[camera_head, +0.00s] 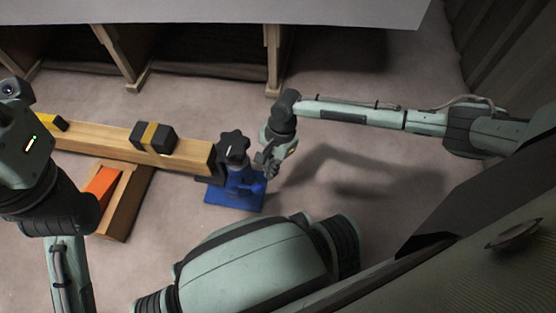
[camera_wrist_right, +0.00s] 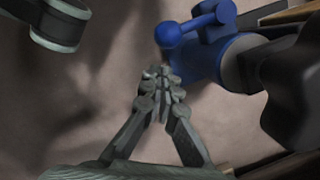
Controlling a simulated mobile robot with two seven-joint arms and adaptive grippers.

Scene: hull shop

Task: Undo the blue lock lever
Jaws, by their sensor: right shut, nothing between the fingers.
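The blue lock lever (camera_wrist_right: 190,28), with a round ball end, sits on a blue clamp body (camera_wrist_right: 212,55) in the right wrist view. In the head view the blue clamp stands on a blue base plate (camera_head: 232,204) at the end of a wooden beam, with a black star knob (camera_head: 233,145) on top. My right gripper (camera_head: 268,168) is right beside the clamp. In the wrist view its fingertips (camera_wrist_right: 160,76) are together and empty, just below the lever's ball end; a clear gap or contact cannot be told. My left gripper's fingers are not visible.
The wooden beam (camera_head: 100,141) carries a black block with a yellow band (camera_head: 153,138). An orange piece (camera_head: 102,185) lies on a shorter wooden beam (camera_head: 126,203). A shelf or bench (camera_head: 180,11) runs along the back. Floor right of the clamp is clear.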

